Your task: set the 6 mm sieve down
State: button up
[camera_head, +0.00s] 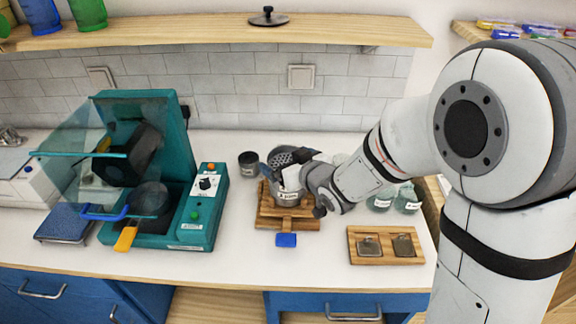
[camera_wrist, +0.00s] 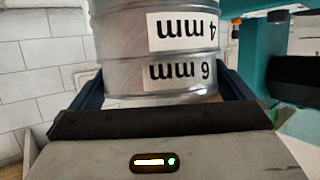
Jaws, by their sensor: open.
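The 6 mm sieve (camera_wrist: 120,76) is a round metal ring with a white label, upside down in the wrist view. It sits directly against the 4 mm sieve (camera_wrist: 120,25); with that view inverted, the 6 mm one is the upper. In the head view the sieve stack (camera_head: 286,178) stands over a wooden stand (camera_head: 270,222), with a dark perforated surface at its top. My gripper (camera_wrist: 158,88) is open, its dark fingers on either side of the 6 mm sieve. Finger contact cannot be told. In the head view my gripper (camera_head: 306,186) partly hides the stack.
A teal machine (camera_head: 202,222) with a raised clear guard stands to the left. Glass jars (camera_head: 408,202) and a wooden tray (camera_head: 357,257) with two metal pieces are to the right. A shelf (camera_head: 210,33) runs above.

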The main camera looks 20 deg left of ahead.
jog(key=shift+c, duration=0.2)
jog(key=c, duration=0.7)
